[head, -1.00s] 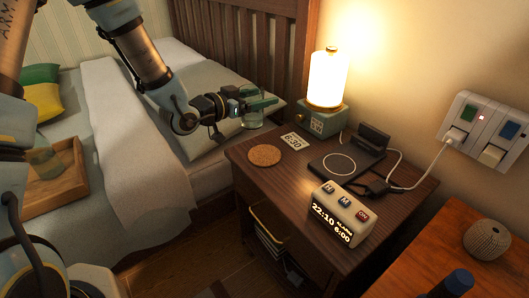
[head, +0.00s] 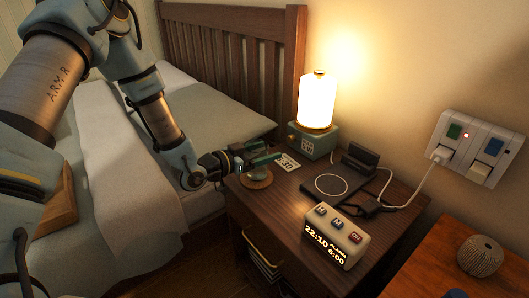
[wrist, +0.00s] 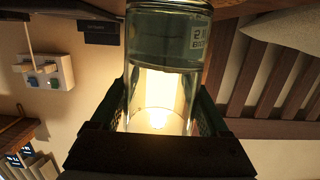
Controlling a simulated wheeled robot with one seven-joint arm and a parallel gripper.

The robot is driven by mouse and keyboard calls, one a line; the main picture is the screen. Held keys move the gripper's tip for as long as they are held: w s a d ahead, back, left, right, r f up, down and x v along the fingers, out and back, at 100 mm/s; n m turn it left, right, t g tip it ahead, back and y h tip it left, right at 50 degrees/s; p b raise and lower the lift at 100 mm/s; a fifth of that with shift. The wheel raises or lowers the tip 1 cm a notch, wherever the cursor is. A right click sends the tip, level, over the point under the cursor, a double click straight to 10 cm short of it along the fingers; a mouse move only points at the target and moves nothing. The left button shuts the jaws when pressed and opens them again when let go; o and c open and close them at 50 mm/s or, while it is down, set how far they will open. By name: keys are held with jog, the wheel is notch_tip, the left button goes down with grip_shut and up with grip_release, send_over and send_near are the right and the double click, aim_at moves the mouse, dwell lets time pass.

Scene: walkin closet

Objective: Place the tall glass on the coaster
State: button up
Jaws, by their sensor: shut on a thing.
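The tall clear glass (head: 258,171) is held upright between the fingers of my gripper (head: 261,161), over the round cork coaster (head: 246,183) on the nightstand. The coaster shows around the glass's lower end, and part of it is hidden by the glass and gripper. I cannot tell whether the glass base touches the coaster or hovers just above it. In the wrist view the glass (wrist: 165,60) fills the space between the two dark fingers of my gripper (wrist: 165,110), and its walls are see-through.
A lit lamp (head: 317,103) stands at the back of the nightstand (head: 285,206). A charging pad (head: 332,186) and a clock (head: 336,236) are to the right. The bed (head: 120,170) is at the left.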

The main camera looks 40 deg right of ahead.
jog(key=shift+f, duration=0.2)
jog(key=shift+f, duration=0.15)
jog(key=o, duration=1.5)
jog(key=shift+o, duration=0.2)
